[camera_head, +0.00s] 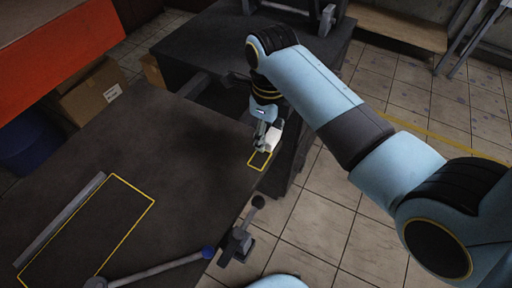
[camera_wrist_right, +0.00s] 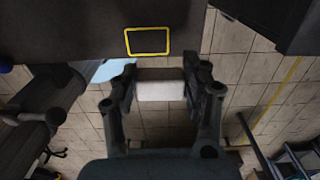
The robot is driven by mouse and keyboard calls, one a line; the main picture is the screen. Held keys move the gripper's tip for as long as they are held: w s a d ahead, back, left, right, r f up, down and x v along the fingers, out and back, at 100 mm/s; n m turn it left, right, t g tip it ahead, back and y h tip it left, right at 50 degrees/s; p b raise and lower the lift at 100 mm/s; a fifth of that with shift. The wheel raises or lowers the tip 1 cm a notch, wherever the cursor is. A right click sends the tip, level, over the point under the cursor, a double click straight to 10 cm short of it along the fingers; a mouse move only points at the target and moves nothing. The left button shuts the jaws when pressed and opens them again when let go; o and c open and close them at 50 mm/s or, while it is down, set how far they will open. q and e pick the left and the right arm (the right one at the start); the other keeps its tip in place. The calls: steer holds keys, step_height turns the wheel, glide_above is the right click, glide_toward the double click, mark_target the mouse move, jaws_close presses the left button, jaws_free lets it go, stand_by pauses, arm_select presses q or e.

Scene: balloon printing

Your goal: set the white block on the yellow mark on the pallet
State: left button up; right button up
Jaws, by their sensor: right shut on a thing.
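The white block (camera_head: 273,137) is held between the fingers of my right gripper (camera_head: 266,136). In the right wrist view the white block (camera_wrist_right: 160,90) spans the gap between both fingers of the right gripper (camera_wrist_right: 161,84), with tiled floor behind it. The yellow mark (camera_head: 251,163) is a small yellow outline near the right edge of the dark surface. In the head view it shows just below the block, partly covered by the gripper. The wrist view shows the whole yellow mark (camera_wrist_right: 148,53), empty and apart from the block. My left gripper is not in view.
The dark table top (camera_head: 165,150) is mostly bare. A larger yellow outline (camera_head: 135,232) and a grey bar (camera_head: 62,220) lie at its left. A black-knobbed lever (camera_head: 240,240) and a blue-knobbed rod (camera_head: 165,267) are near the front edge. A cardboard box (camera_head: 92,97) stands far left.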

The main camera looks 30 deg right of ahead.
mark_target(256, 157)
steer(key=shift+w+a+f, duration=0.15)
steer(key=shift+a+f, duration=0.2)
steer(key=shift+a, duration=0.2)
steer(key=shift+w+a+f, duration=0.15)
steer(key=shift+a+f, duration=0.2)
steer(key=shift+a, duration=0.2)
steer(key=shift+a+f, duration=0.15)
steer(key=shift+f, duration=1.95)
steer(key=shift+f, duration=0.2)
steer(key=o, duration=1.1)
steer(key=shift+c, duration=0.2)
